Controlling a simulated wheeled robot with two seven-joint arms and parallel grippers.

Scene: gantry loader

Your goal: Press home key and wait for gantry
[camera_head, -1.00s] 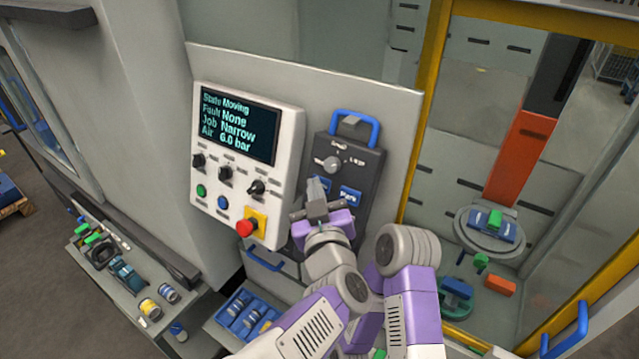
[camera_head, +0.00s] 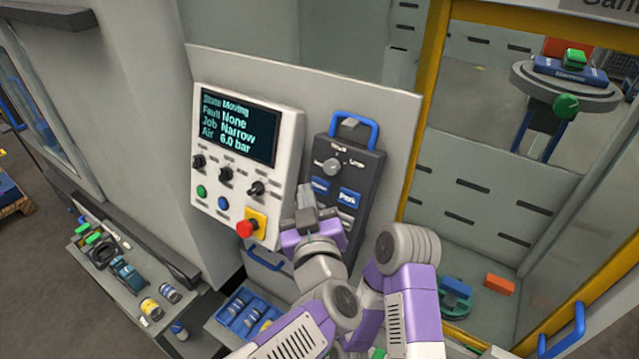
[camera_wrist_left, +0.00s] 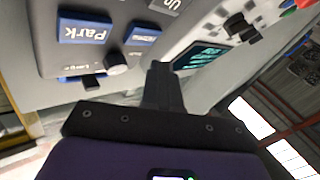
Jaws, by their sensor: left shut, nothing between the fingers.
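The dark key pendant (camera_head: 365,165) has a blue top handle, a round knob and blue keys. The Park key (camera_head: 349,197) is readable; the blue key (camera_head: 320,186) to its left is partly covered, its label hard to read. My left gripper (camera_head: 305,194) is shut and empty, its tips by the pendant's left edge, just below left of that key. In the left wrist view, the Park key (camera_wrist_left: 85,28) and other blue key (camera_wrist_left: 143,33) show clear of my fingers (camera_wrist_left: 160,78). Behind the window, the gantry's round head (camera_head: 540,88) is high up. My right gripper is out of view.
The control panel screen (camera_head: 238,127) reads State Moving, Fault None, Job Narrow, Air 6.0 bar. A red emergency button (camera_head: 245,229) sits close left of my gripper. A side shelf (camera_head: 150,290) holds small parts. A blue bin (camera_head: 245,312) stands below.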

